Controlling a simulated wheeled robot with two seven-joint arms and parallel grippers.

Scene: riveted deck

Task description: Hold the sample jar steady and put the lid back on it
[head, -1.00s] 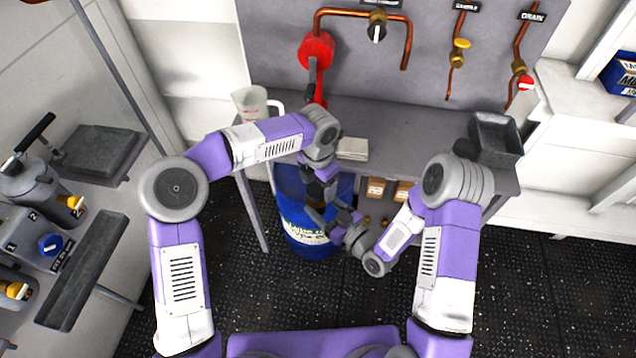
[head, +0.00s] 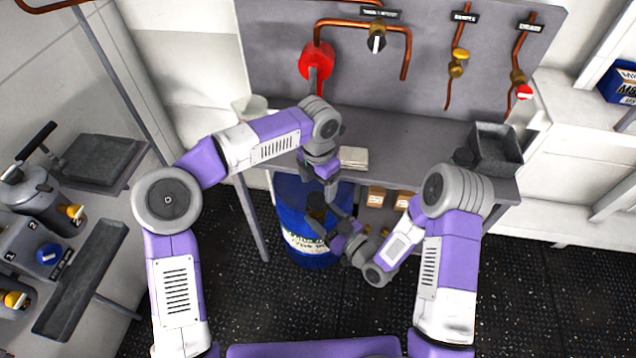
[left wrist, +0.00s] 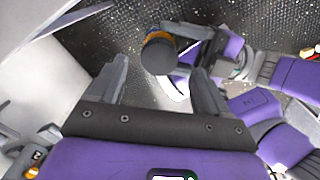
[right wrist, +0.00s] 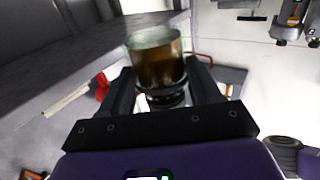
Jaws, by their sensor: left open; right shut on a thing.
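The sample jar (right wrist: 156,62) is clear glass with amber contents, held between the fingers of my right gripper (right wrist: 165,85). A black round lid (left wrist: 158,54) covers the jar's mouth in the left wrist view, with amber showing around its edge. The lid also shows at the jar's end in the right wrist view (right wrist: 166,99); whether it is fully seated I cannot tell. My left gripper (left wrist: 157,65) is open, its fingers apart, with the lid just beyond their tips. In the head view the jar (head: 316,208) is small and partly hidden between both grippers.
A blue drum (head: 290,205) stands below the jar, under the grey bench (head: 400,140). On the bench are a pale stack (head: 353,157) and a dark bin (head: 496,148). Small boxes (head: 375,196) sit on the shelf beneath. The dark floor is clear at right.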

